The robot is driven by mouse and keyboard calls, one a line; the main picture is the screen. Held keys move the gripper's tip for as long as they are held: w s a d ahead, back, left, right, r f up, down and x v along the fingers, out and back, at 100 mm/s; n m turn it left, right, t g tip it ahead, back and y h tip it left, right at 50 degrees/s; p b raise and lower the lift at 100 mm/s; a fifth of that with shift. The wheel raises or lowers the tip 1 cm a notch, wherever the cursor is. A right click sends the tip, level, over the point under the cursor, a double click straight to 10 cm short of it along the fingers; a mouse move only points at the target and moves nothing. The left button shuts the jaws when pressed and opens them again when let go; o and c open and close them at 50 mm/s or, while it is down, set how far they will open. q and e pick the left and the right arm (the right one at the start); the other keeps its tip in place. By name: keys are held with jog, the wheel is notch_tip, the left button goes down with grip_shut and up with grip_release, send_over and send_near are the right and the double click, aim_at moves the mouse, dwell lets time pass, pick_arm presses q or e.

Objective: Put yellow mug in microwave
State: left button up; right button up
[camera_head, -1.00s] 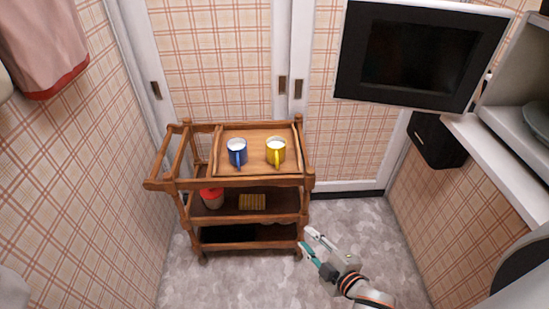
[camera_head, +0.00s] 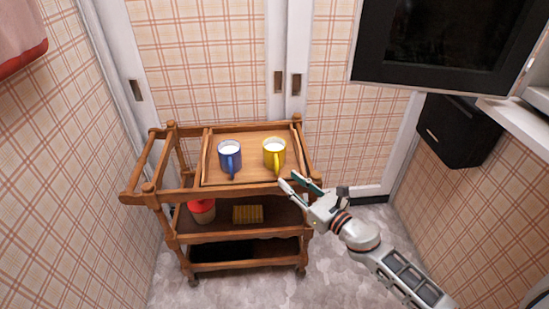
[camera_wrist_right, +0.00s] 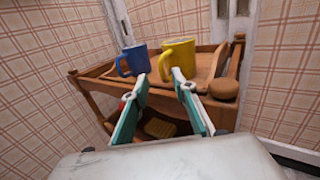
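The yellow mug (camera_head: 274,151) stands upright on the tray on top of a wooden cart, its handle toward me. A blue mug (camera_head: 230,156) stands to its left. My right gripper (camera_head: 294,179) is open and empty, just in front of the yellow mug and a little to its right, by the cart's front edge. In the right wrist view the yellow mug (camera_wrist_right: 179,58) shows beyond the open fingers (camera_wrist_right: 161,82). The black-fronted microwave door (camera_head: 440,45) is at the upper right; the microwave's inside does not show. My left gripper is not in view.
The wooden cart (camera_head: 225,190) has lower shelves with a red-lidded jar (camera_head: 202,210) and a yellow block-like item (camera_head: 248,214). A black box (camera_head: 458,131) hangs at the right wall. Grey floor (camera_head: 330,262) is free right of the cart.

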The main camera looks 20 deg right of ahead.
aim_at(277, 171)
jog(key=x, duration=0.3)
jog(key=f+x, duration=0.1)
jog(key=x, duration=0.2)
jog(key=shift+w+d+f+b, duration=0.1)
jog(key=shift+w+d+b, duration=0.05)
jog(key=shift+b, duration=0.2)
jog(key=shift+w+a, duration=0.2)
jog(key=shift+w, duration=0.3)
grip_shut()
